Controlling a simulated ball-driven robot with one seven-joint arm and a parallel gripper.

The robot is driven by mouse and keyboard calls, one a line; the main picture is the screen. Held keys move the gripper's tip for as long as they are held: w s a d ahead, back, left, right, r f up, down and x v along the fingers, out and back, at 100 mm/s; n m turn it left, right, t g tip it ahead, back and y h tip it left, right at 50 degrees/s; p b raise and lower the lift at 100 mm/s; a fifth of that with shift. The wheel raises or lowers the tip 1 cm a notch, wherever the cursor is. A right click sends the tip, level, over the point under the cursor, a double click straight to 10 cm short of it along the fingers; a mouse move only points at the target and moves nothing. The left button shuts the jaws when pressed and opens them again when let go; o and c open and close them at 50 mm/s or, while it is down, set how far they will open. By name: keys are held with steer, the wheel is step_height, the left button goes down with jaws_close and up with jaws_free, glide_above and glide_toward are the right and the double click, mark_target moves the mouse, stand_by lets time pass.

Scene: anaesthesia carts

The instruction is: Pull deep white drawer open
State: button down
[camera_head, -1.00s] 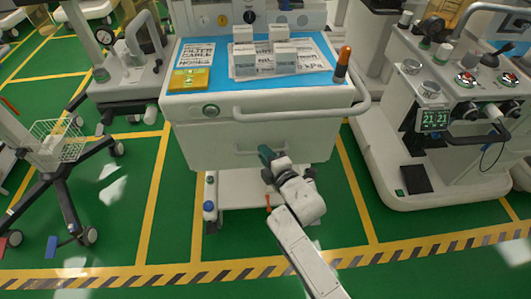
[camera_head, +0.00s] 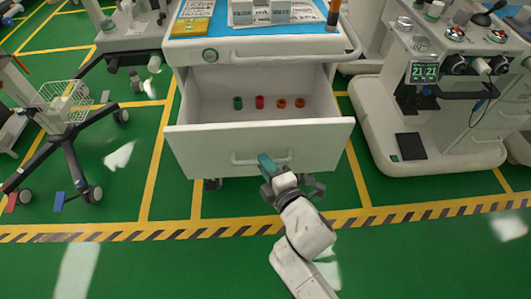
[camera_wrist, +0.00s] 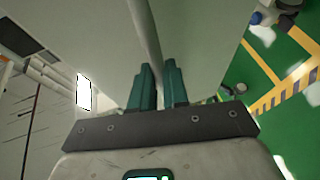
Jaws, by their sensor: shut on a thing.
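The deep white drawer (camera_head: 200,150) stands pulled out from the white cart in the head view, its inside in sight. Several small green, red and orange ring-like items (camera_head: 259,102) sit in it near the back. My gripper (camera_head: 266,163) is at the drawer's front, at the white bar handle (camera_head: 243,160). In the wrist view the teal fingers (camera_wrist: 158,88) are close together on the handle bar (camera_wrist: 146,35), which runs up between them.
The cart's blue top (camera_head: 205,27) carries white boxes (camera_head: 257,12) and a black and orange cylinder (camera_head: 333,14). A white machine (camera_head: 440,110) stands on the right, a wheeled stand (camera_head: 65,145) on the left. Open green floor lies in front.

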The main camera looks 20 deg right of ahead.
steer(key=shift+s+a+b, duration=0.2)
steer(key=shift+s+a, duration=0.1)
steer(key=shift+s, duration=0.65)
steer(key=shift+s+a+b, duration=0.15)
steer(key=shift+s+a, duration=0.15)
steer(key=shift+s, duration=0.65)
steer(key=c, duration=1.1)
jaws_free()
steer(key=v, duration=1)
steer(key=shift+s+p, duration=0.3)
steer(key=shift+d, duration=0.1)
